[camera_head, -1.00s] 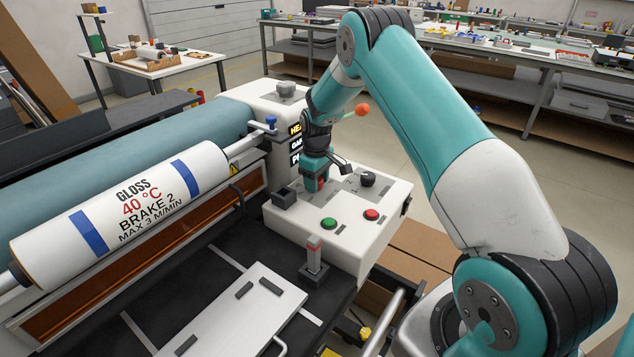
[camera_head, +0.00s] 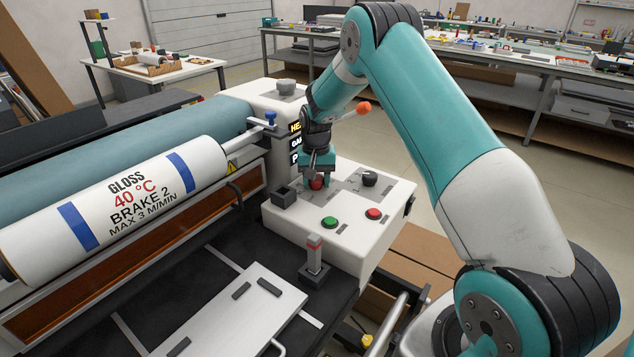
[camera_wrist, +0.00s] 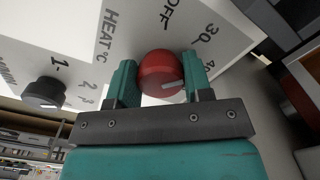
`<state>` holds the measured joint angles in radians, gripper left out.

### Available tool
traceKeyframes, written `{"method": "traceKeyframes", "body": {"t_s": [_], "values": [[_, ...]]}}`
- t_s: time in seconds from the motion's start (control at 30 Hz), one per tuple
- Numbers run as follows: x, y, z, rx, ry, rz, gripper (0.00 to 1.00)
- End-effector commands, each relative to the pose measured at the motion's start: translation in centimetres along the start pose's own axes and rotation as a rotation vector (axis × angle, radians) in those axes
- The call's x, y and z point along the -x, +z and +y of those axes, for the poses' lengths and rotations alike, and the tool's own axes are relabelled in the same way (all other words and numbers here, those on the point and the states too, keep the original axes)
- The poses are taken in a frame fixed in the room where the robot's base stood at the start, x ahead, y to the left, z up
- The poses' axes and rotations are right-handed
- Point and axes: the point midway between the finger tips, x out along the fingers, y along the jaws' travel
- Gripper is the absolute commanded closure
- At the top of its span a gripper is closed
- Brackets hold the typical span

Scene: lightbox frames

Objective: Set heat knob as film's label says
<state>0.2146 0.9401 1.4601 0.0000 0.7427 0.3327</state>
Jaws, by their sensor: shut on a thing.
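The film roll (camera_head: 120,200) has a label reading GLOSS, 40 °C, BRAKE 2, MAX 3 M/MIN. The red heat knob (camera_head: 317,184) is on the white control panel (camera_head: 345,225); it also shows in the wrist view (camera_wrist: 158,68), beside the printing HEAT °C. My gripper (camera_head: 317,180) is shut on the red knob, one teal finger on each side in the wrist view (camera_wrist: 160,82). OFF, 30 and part of a 4 are printed around the knob. Its pale pointer line faces right, towards the right finger. That finger hides the scale there, so I cannot tell the exact setting.
A dark knob (camera_head: 369,179) with 1, 2, 3 marks stands on the panel. Green (camera_head: 330,222) and red (camera_head: 374,213) buttons are near the front, and a black square holder (camera_head: 285,197) is at the left. A red-tipped post (camera_head: 315,255) stands in front.

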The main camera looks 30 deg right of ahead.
Motion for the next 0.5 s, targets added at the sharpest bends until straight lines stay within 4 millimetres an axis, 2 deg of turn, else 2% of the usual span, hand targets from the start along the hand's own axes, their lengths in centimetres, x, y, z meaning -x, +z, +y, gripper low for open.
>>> {"method": "traceKeyframes", "body": {"t_s": [0.2,0.5], "values": [[0.14,-0.19,-0.13,-0.189,-0.003,0.007,0.78],[0.21,-0.22,-0.20,-0.381,-0.004,0.007,0.78]]}}
